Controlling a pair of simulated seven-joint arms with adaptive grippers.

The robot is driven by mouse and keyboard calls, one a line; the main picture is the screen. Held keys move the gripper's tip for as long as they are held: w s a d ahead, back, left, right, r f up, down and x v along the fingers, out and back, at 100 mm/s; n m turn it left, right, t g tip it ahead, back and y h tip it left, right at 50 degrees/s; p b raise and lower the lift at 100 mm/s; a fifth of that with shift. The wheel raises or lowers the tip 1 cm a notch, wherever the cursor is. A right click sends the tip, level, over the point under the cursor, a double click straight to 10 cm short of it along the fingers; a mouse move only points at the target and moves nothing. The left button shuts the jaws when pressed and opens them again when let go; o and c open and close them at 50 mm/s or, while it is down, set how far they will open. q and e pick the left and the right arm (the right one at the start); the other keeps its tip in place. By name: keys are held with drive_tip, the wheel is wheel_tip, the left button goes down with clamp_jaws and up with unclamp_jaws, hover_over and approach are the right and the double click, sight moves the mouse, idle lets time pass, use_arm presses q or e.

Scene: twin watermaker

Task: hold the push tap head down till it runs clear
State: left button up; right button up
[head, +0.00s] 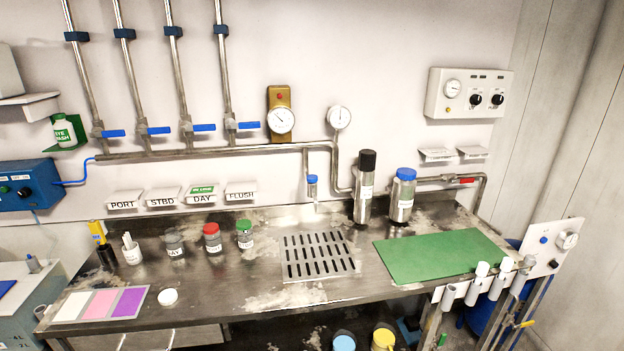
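The push tap (312,182) has a blue head and hangs at the end of a short pipe that drops from the long wall pipe. It stands above the back edge of the steel bench. A slotted drain grate (318,265) lies in the bench in front of it. I cannot tell whether any water is coming from the tap. Neither of my grippers is in view, and nothing touches the tap head.
A tall black-topped bottle (365,187) and a blue-capped jar (402,196) stand right of the tap. A green mat (440,255) lies farther right. Several small jars, including a green-capped one (244,235), stand left.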

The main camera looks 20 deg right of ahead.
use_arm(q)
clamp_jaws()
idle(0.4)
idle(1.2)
